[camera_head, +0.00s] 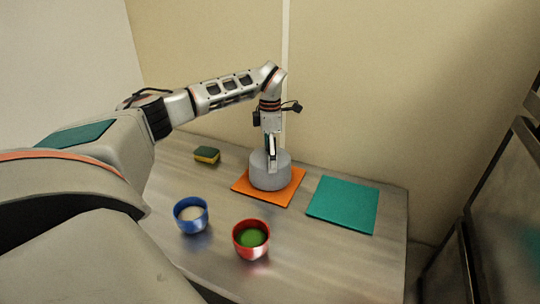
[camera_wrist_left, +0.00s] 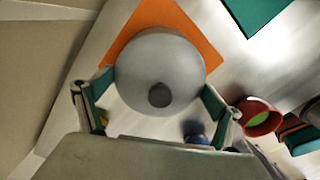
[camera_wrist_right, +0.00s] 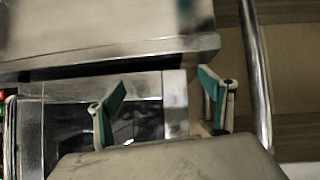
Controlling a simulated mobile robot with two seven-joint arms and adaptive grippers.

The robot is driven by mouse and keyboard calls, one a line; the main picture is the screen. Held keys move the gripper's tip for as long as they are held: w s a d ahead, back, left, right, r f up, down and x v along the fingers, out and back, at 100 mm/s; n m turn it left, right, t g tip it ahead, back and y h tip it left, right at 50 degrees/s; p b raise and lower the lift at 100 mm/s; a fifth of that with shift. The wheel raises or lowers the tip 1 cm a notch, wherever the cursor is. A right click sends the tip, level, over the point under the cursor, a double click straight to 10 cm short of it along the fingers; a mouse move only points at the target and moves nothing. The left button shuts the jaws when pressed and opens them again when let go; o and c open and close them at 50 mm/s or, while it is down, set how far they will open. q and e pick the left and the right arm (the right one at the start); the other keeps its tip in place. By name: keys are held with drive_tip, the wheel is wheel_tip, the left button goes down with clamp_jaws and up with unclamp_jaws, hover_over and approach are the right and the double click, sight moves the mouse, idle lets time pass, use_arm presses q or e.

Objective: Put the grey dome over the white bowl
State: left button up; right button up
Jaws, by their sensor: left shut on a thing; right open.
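The grey dome (camera_head: 270,172), with a dark round knob (camera_wrist_left: 159,95) on top, is at the orange mat (camera_head: 241,187) near the back of the bench. I cannot tell whether it rests on the mat or is just above it. My left gripper (camera_head: 271,160) comes down from above and is shut on the dome, a finger on each side of it in the left wrist view (camera_wrist_left: 158,88). No white bowl shows in any view; what is under the dome is hidden. My right gripper (camera_wrist_right: 163,84) is open and empty, seen only in its wrist view.
A blue bowl (camera_head: 180,222) with pale contents and a red bowl (camera_head: 243,249) with green contents stand in front of the dome. A teal mat (camera_head: 343,204) lies to its right. A sponge (camera_head: 207,155) lies behind left. The front right of the bench is clear.

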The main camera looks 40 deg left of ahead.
use_arm(q)
drive_tip(key=shift+f+p, duration=0.35)
drive_tip(key=shift+f, duration=0.15)
idle(0.3)
drive_tip(key=o, duration=0.9)
drive_tip(key=shift+c, duration=0.2)
drive_tip(key=shift+r, duration=6)
